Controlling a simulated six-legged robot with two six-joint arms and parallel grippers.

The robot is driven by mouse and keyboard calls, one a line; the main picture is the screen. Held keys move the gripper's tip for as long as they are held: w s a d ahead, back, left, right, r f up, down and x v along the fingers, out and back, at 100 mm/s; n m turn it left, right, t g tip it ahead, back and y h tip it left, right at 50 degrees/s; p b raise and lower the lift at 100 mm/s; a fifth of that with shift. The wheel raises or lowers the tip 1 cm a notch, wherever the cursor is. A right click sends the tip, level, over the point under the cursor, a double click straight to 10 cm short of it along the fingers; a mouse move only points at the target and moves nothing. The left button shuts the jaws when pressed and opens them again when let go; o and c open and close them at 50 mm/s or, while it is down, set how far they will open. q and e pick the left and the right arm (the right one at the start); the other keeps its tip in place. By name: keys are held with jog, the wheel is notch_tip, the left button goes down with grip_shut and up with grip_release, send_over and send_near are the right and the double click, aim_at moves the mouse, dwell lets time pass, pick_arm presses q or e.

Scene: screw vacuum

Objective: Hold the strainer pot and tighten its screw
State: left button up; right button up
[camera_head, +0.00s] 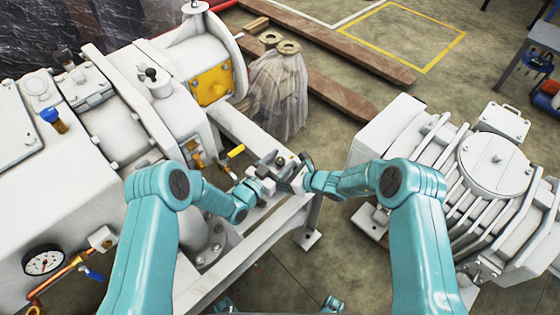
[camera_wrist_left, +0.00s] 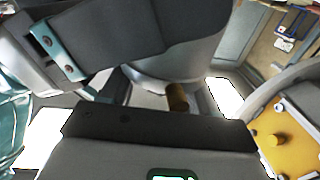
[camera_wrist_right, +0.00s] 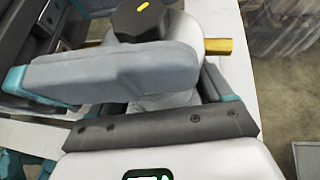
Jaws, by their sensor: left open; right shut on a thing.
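The strainer pot (camera_wrist_right: 185,27) is a white rounded body in the right wrist view, with a brass fitting (camera_wrist_right: 218,46) out to one side. Its screw, a black knob with a yellow mark (camera_wrist_right: 143,18), sits on top, cut by the upper edge of the view. My right gripper (camera_head: 300,174) is shut on the pot, with a grey finger (camera_wrist_right: 110,75) across it. My left gripper (camera_head: 260,180) is open, close beside the pot and the right gripper. The left wrist view shows a pale round body (camera_wrist_left: 178,55) and a brass stub (camera_wrist_left: 177,97). Whether the left fingers touch the screw is hidden.
The large white vacuum pump (camera_head: 110,120) fills the left, with a yellow plate (camera_head: 212,85), a yellow-handled valve (camera_head: 236,151) and a gauge (camera_head: 44,260). A finned white machine (camera_head: 495,165) stands right. A wrapped bundle (camera_head: 278,95) and wooden beams (camera_head: 340,95) lie behind.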

pick_arm(q)
jog(key=c, duration=1)
jog(key=shift+m+g+h, duration=1.6)
jog(key=shift+g+h, duration=0.1)
jog(key=shift+g, duration=0.1)
jog(key=shift+c, duration=0.2)
jog(key=o, duration=1)
jog(key=shift+o, duration=0.2)
